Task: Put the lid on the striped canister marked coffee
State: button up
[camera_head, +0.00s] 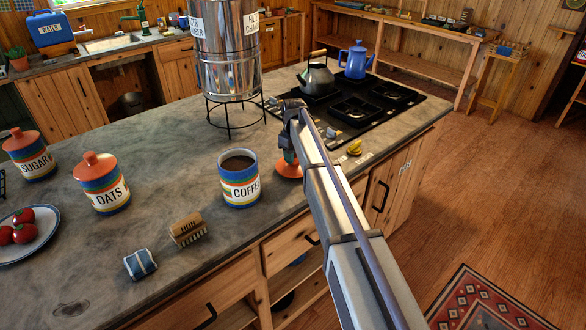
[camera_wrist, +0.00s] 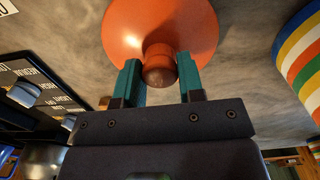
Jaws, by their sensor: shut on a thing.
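The striped coffee canister (camera_head: 239,180) stands upright and open on the counter, with dark contents showing at its top. Its striped side also shows at the right of the wrist view (camera_wrist: 302,62). The orange lid (camera_head: 287,168) is just right of the canister, apart from it and partly hidden by my arm. In the wrist view, my gripper (camera_wrist: 160,80) is shut on the knob of the lid (camera_wrist: 150,22), one teal finger on each side. I cannot tell whether the lid touches the counter.
Lidded canisters marked oats (camera_head: 103,187) and sugar (camera_head: 31,158) stand to the left. A metal water filter (camera_head: 228,60) on a stand is behind, and a stove (camera_head: 350,112) is behind right.

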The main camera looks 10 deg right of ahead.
jog(key=shift+r, duration=0.2)
jog(key=shift+r+p, duration=1.65)
jog(key=shift+p, duration=0.15)
